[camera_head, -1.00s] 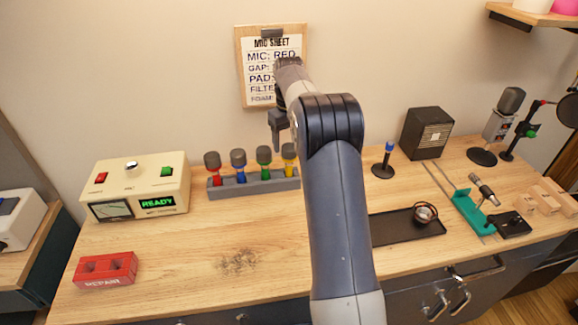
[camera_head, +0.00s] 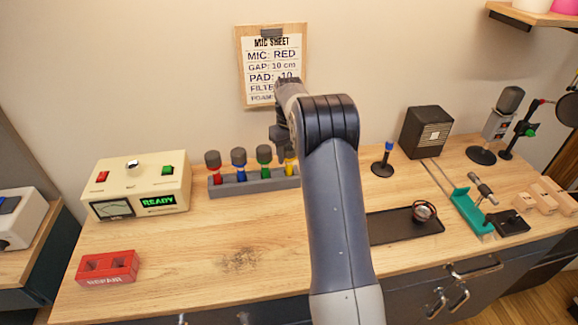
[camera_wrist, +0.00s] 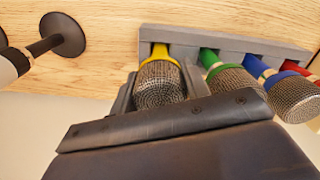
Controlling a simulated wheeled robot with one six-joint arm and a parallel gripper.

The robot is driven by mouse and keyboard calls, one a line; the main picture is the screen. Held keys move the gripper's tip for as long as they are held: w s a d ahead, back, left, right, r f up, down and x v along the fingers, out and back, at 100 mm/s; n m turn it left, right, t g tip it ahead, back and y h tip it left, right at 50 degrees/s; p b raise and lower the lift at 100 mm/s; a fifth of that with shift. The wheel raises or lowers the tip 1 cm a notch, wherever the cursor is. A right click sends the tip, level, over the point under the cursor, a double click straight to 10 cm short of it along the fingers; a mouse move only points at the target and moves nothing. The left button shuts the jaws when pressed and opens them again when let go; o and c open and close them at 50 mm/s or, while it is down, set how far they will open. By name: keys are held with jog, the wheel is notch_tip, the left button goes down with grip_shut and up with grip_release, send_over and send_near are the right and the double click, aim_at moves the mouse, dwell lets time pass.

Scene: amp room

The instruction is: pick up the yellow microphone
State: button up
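The yellow microphone (camera_head: 290,168) stands upright in the right end of the grey rack (camera_head: 232,189), with its mesh head partly hidden by my gripper in the head view. In the wrist view the yellow microphone (camera_wrist: 160,80) has a yellow collar and a grey mesh head. My gripper (camera_head: 283,140) is lowered at this head, with one finger on each side of it in the wrist view. The fingers look spread around the head; contact is hard to tell. The microphone is still seated in the rack.
Green (camera_head: 264,168), blue (camera_head: 239,172) and red (camera_head: 215,175) microphones stand left of the yellow one. A READY box (camera_head: 137,186) is further left. A small stand (camera_head: 384,160) and a black tray (camera_head: 385,228) lie right. A sheet reading "MIC: RED" (camera_head: 271,65) hangs behind.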

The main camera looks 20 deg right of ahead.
grip_shut()
jog(key=shift+r, duration=0.15)
notch_tip(320, 180, up, 10)
jog(key=shift+f+b, duration=0.1)
jog(key=shift+b, duration=0.45)
